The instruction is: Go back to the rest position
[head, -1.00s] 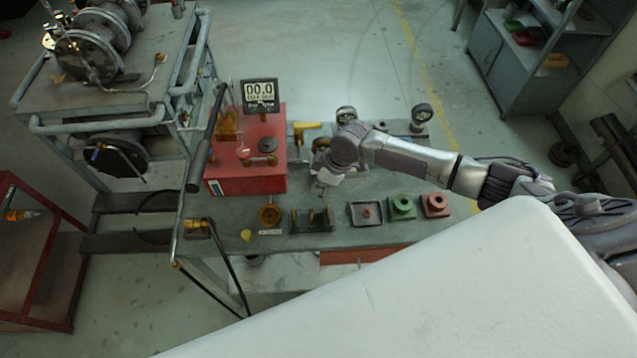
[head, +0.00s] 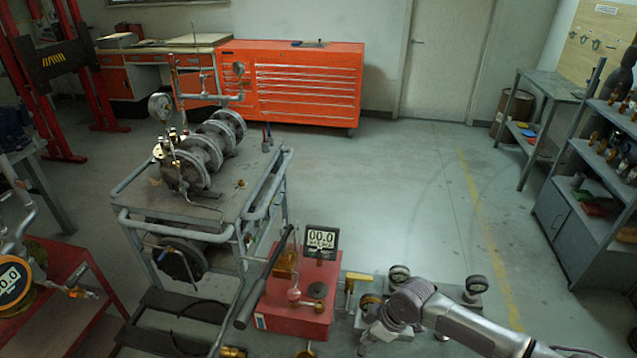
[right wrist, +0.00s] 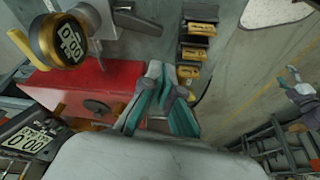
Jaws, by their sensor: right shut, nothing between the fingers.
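My right gripper (head: 366,340) is low in the head view, just right of the red test pump box (head: 290,308), over the bench. In the right wrist view its teal-padded fingers (right wrist: 160,112) are shut with nothing between them. The pump's digital display (head: 321,240) reads 00.0. The flanged valve assembly (head: 200,165) stands on top of the grey cart (head: 150,222), left of the bench and apart from my gripper. My left gripper is in neither current view.
Round gauges (head: 477,285) and a yellow-handled fitting (head: 356,283) stand close to my right arm. A red cart (head: 95,285) is at the left and shelves (head: 590,215) at the right. Orange cabinets (head: 305,88) line the back. The floor beyond the bench is clear.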

